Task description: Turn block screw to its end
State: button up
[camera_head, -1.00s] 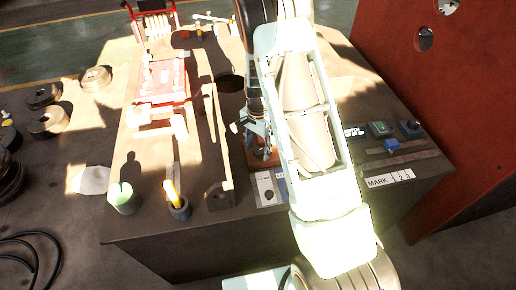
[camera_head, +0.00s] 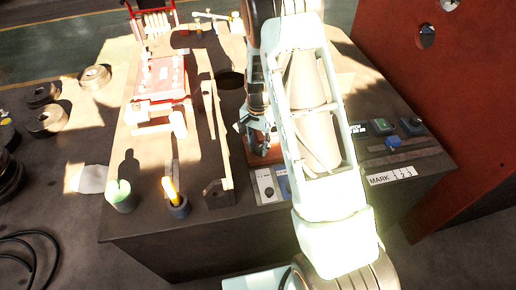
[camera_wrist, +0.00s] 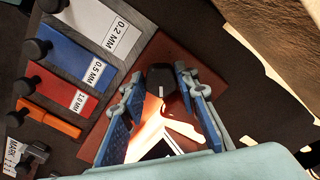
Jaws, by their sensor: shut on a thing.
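The block screw's dark head (camera_wrist: 161,78) shows in the wrist view between my fingertips, above a red-brown block (camera_wrist: 160,48). My gripper (camera_wrist: 160,84) has blue-padded fingers on both sides of the dark head and is shut on it. A pale, brightly lit part shows lower between the fingers; the screw's shaft and its depth cannot be made out. In the head view my gripper (camera_head: 260,136) is low over the red-brown block (camera_head: 257,158), and my arm hides much of that spot.
Beside the block in the wrist view lie a grey 0.2 MM strip (camera_wrist: 95,22), a blue 0.5 MM strip (camera_wrist: 62,55), a red 1.0 MM strip (camera_wrist: 58,90) and an orange bar (camera_wrist: 50,118). A red machine part (camera_head: 160,80) stands left in the head view.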

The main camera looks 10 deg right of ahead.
aim_at(259, 148)
jog(key=shift+n+b, duration=0.4)
jog(key=shift+n, duration=0.8)
jog(key=o, duration=1.1)
jog(key=shift+o, duration=0.2)
notch_tip(259, 148, up, 12)
